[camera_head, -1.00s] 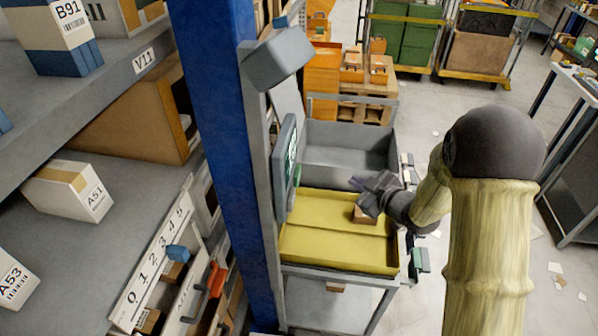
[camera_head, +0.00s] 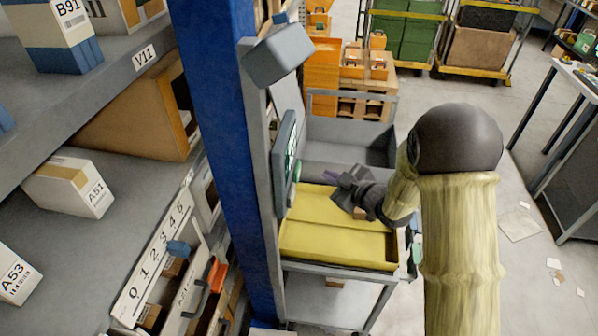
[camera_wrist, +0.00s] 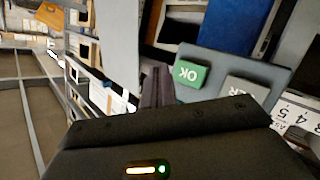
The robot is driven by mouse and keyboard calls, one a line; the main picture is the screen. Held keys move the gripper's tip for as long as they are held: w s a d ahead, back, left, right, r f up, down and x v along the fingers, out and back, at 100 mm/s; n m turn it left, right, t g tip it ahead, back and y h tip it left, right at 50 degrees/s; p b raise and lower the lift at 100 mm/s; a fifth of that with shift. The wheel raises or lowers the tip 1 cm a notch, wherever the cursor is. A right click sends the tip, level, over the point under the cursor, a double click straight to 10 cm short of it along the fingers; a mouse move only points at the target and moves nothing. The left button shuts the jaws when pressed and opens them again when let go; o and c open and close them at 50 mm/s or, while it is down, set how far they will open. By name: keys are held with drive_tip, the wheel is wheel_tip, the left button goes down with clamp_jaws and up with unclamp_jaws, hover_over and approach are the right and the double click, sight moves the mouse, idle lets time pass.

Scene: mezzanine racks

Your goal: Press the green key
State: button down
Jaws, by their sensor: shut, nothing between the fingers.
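The green key (camera_wrist: 190,74), marked OK, stands out from a grey panel (camera_wrist: 215,62) in the wrist view. A grey key (camera_wrist: 245,91) with partly hidden letters sits to its right. My gripper (camera_wrist: 157,74) is shut and empty, its fingertips just left of the green key in that picture. I cannot tell the depth gap, and no contact shows. In the head view my gripper (camera_head: 334,180) is above the yellow tray, right of the upright screen (camera_head: 285,163). The green key is not clear in the head view.
A yellow tray (camera_head: 325,250) lies below my gripper, with a grey bin (camera_head: 345,147) behind it. A blue post (camera_head: 220,150) and shelves with boxes stand at left.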

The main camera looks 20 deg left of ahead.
sight(300, 170)
drive_tip(key=shift+s+a+b, duration=0.2)
drive_tip(key=shift+s+a, duration=0.05)
drive_tip(key=shift+a, duration=0.85)
drive_tip(key=shift+s+a+b, duration=0.15)
drive_tip(key=shift+s+a, duration=0.1)
drive_tip(key=shift+a, duration=0.85)
drive_tip(key=shift+s+a, duration=0.15)
drive_tip(key=shift+a, duration=0.25)
drive_tip(key=shift+s+a+b, duration=0.1)
drive_tip(key=shift+a+b, duration=0.35)
drive_tip(key=shift+a, duration=0.05)
idle(1.2)
drive_tip(key=shift+d, duration=0.15)
drive_tip(key=shift+w+d, duration=0.2)
drive_tip(key=shift+d, duration=0.55)
drive_tip(key=shift+w+d, duration=0.2)
drive_tip(key=shift+d, duration=0.65)
drive_tip(key=shift+w+d, duration=0.15)
drive_tip(key=shift+d, duration=0.65)
drive_tip(key=shift+w+d, duration=0.2)
drive_tip(key=shift+d, duration=0.65)
